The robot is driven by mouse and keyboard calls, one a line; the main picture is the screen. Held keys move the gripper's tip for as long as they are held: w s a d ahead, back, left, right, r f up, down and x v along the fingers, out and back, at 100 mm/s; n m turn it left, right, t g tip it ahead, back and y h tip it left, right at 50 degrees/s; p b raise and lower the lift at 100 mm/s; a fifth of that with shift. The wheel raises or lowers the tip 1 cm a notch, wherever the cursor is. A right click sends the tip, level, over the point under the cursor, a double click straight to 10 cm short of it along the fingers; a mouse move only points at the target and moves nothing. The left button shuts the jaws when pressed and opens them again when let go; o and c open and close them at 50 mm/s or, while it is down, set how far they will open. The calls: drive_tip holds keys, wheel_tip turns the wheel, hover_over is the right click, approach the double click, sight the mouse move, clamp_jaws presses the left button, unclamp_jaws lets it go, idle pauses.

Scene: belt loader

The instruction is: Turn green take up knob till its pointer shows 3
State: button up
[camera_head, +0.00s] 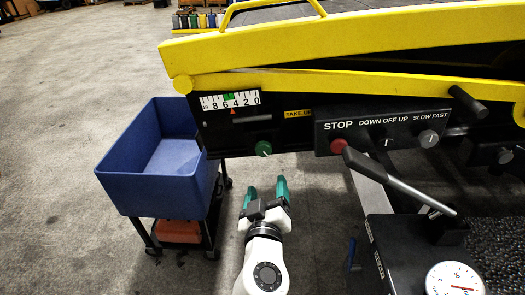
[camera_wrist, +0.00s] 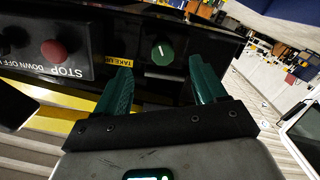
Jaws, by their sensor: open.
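The green take up knob (camera_head: 264,148) is on the black side panel, below and left of the yellow TAKE UP label (camera_head: 298,114). Its white line points roughly up. Above it is a white scale (camera_head: 230,100) marked 10 to 0 from left to right, with a green band. A red pointer (camera_head: 233,112) stands just left of the 4. My gripper (camera_head: 267,187) is open and empty, below and apart from the knob. In the wrist view the knob (camera_wrist: 163,52) shows ahead between the green fingertips (camera_wrist: 161,70), not held.
A red STOP button (camera_head: 338,146) and two dark switches are right of the knob. A grey lever (camera_head: 400,182) projects near there. A blue bin (camera_head: 160,165) on a cart stands left. A round dial (camera_head: 455,281) is at bottom right. Floor around my gripper is clear.

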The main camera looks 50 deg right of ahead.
sight(263, 152)
drive_tip(key=shift+t, duration=0.3)
drive_tip(key=p+x, duration=0.1)
drive_tip(key=x, duration=0.2)
drive_tip(key=r+p+x, duration=0.1)
drive_tip(key=x, duration=0.3)
drive_tip(key=p+x, duration=0.1)
drive_tip(key=x, duration=0.2)
drive_tip(key=shift+w+r, duration=0.4)
drive_tip(key=shift+w, duration=0.15)
drive_tip(key=shift+a, duration=0.1)
drive_tip(key=shift+c, duration=0.2)
drive_tip(key=c, duration=1)
drive_tip(key=shift+n, duration=0.4)
